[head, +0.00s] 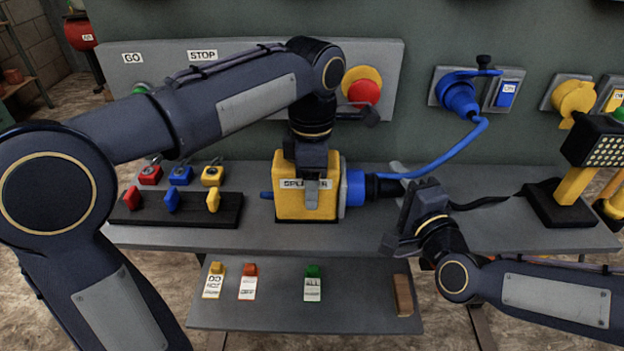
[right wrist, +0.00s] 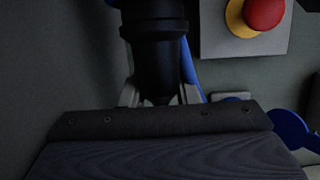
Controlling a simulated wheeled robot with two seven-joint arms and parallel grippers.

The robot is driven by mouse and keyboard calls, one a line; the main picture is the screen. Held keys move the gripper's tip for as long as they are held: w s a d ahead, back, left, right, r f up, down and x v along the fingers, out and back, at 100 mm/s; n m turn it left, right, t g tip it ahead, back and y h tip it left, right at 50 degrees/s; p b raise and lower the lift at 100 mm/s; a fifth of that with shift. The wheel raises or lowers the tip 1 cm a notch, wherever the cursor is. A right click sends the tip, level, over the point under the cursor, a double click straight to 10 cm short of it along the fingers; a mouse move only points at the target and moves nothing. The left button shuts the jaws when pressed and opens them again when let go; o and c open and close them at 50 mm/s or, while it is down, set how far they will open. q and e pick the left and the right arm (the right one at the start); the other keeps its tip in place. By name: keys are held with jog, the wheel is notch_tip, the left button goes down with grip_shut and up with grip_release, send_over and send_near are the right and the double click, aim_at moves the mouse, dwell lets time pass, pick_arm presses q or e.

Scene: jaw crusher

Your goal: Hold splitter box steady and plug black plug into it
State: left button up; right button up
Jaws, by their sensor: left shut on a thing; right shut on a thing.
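The yellow splitter box (head: 292,203) stands upright on the bench, with a blue socket (head: 355,188) on its right side. My left gripper (head: 312,190) comes down from above and is shut on the box. The black plug (head: 376,187) is level with the blue socket, and its left end meets it; I cannot tell how deep it sits. My right gripper (head: 399,185) is shut on the black plug. The right wrist view shows the plug (right wrist: 155,60) between the fingertips, its far end out of frame.
A blue cable (head: 470,142) runs from a blue wall plug (head: 459,96) down behind the black plug. A lamp (head: 575,185) stands at the right. Tags lie on the lower shelf (head: 350,310).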

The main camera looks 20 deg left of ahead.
jog(key=shift+s+a, duration=0.2)
jog(key=shift+a, duration=0.4)
jog(key=o, duration=1.1)
jog(key=shift+w+d, duration=0.45)
jog(key=shift+d, duration=1)
jog(key=shift+w+d, duration=0.5)
jog(key=shift+d, duration=0.9)
jog(key=shift+w+d, duration=0.45)
jog(key=shift+d, duration=1)
pick_arm(q)
jog(key=o, duration=1.5)
